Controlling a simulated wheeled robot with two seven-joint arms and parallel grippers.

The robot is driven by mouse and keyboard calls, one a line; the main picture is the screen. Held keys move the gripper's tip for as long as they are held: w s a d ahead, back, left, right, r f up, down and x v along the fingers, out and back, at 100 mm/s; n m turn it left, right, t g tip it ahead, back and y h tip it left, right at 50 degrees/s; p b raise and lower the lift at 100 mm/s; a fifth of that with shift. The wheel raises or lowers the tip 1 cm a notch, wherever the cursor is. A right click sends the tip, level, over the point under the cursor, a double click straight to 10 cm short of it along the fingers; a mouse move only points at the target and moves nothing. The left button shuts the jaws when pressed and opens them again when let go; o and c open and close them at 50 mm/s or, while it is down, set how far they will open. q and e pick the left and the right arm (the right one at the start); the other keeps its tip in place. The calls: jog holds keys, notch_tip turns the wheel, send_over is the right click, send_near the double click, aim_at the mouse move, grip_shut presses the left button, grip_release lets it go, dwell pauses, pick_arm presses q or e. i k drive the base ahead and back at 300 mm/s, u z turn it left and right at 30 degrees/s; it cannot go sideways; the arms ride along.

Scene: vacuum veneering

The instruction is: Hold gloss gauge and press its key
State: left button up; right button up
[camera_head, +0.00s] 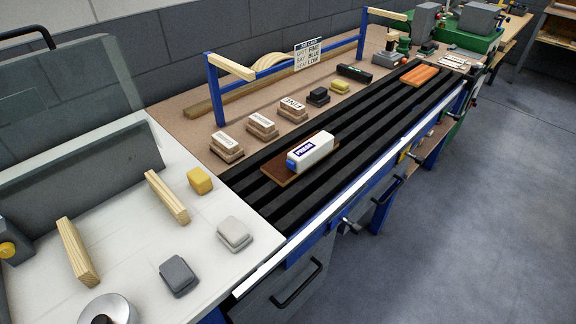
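A white block-shaped device (316,150), which looks like the gloss gauge, lies on a dark brown panel (276,178) on the black slatted bed. It has a dark-framed label on its side and a blue end (291,165) facing lower left, which may be its key. The label is too small to read surely. Nothing is touching the device from above. Neither of my grippers is in view.
Blocks marked with words, one reading FINE (293,105), stand behind the black slatted bed (330,185). A blue frame (211,90) rises behind them. An orange block (420,75) lies farther along. A white table (130,225) at left holds wooden strips and small blocks.

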aim_at(289, 164)
jog(key=k, duration=1)
jog(key=z, duration=1.05)
jog(key=i, duration=2.45)
jog(key=u, duration=2.55)
